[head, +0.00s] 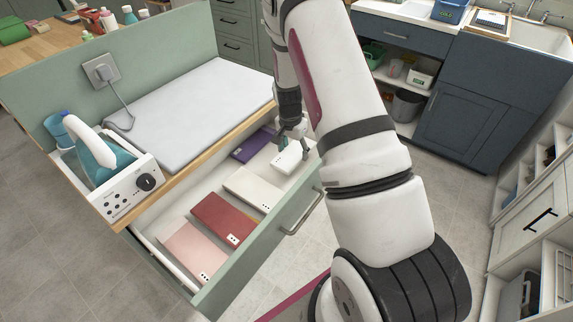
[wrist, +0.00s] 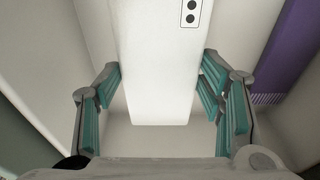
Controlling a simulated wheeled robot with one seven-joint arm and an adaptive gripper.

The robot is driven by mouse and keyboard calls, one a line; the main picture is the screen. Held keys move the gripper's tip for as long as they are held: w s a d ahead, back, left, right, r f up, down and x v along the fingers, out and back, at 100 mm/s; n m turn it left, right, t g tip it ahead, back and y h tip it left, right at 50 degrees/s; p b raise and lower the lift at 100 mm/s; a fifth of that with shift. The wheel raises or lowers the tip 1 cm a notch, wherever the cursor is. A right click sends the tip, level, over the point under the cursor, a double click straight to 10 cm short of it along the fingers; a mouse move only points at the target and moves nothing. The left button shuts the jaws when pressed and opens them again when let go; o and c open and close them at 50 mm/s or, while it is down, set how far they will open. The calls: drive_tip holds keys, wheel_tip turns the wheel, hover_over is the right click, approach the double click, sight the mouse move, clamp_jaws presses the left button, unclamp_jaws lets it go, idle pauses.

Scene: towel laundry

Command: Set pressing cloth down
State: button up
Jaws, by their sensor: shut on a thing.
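A folded white cloth (head: 289,159) with black dots on its end is at the far right end of the open drawer (head: 262,238). My gripper (head: 291,143) is around it from above. In the wrist view the cloth (wrist: 163,70) fills the space between the two teal finger pads (wrist: 163,92), and two black dots show on a tag at its top. Whether the cloth touches the drawer floor I cannot tell. A purple cloth (head: 254,146) lies beside it to the left and also shows at the right of the wrist view (wrist: 292,50).
A cream cloth (head: 252,188), a red cloth (head: 223,217) and a pink cloth (head: 195,250) lie in the drawer. A pale pressing board (head: 190,95) and an iron (head: 95,155) on its control base (head: 130,192) are on the counter above. The drawer front is close to my arm.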

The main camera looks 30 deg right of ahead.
sight(294, 159)
drive_tip(key=shift+f, duration=2.35)
drive_tip(key=shift+f, duration=0.2)
drive_tip(key=o, duration=1.1)
drive_tip(key=shift+o, duration=0.2)
drive_tip(key=shift+r, duration=0.1)
